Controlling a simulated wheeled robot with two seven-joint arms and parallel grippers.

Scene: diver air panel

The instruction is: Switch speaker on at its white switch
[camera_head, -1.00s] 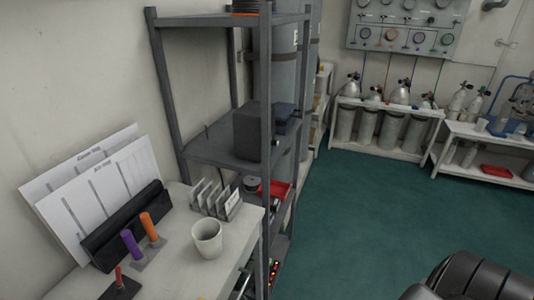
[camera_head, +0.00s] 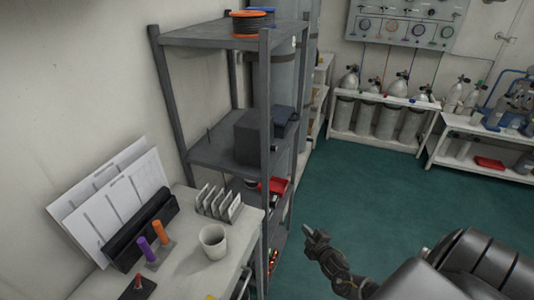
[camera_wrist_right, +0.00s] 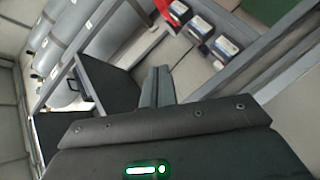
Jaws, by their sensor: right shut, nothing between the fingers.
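A dark grey box that looks like the speaker (camera_head: 252,138) stands on the middle shelf of the grey rack in the head view. I cannot make out its white switch in either view. My right gripper (camera_head: 309,231) is right of the rack, over the green floor, apart from the box and lower in the picture. In the right wrist view its fingers (camera_wrist_right: 158,84) are together and empty. A dark box-like shape (camera_wrist_right: 106,88) lies left of them; I cannot tell whether it is the speaker. My left gripper is out of view.
The grey rack (camera_head: 264,95) has upright posts beside the box and an orange spool (camera_head: 250,24) on top. A white table (camera_head: 190,265) in front holds a cup (camera_head: 213,241), a card rack (camera_head: 220,204) and coloured handles. The green floor (camera_head: 370,190) to the right is open.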

